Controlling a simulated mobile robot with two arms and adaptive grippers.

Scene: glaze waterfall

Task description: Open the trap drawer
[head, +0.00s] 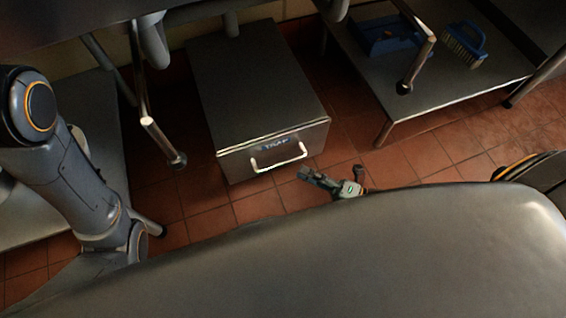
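The trap drawer is a grey metal box on the floor, and its front panel (290,148) carries a blue "TRAP" label. The panel looks flush with the box body (250,80), so the drawer appears shut. A bright U-shaped handle (278,160) sticks out from the lower part of the front. My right gripper (331,172) is just to the right of and below the handle, apart from it in the picture. Its fingers are spread with nothing between them. Its arm is hidden behind my grey body. My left arm shows at the left, but its gripper is out of view.
A low metal shelf (440,95) at the upper right holds a blue dustpan (385,38) and a blue brush (466,45). Table legs (148,110) stand left of the box. The red tiled floor (215,205) in front of the drawer is clear.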

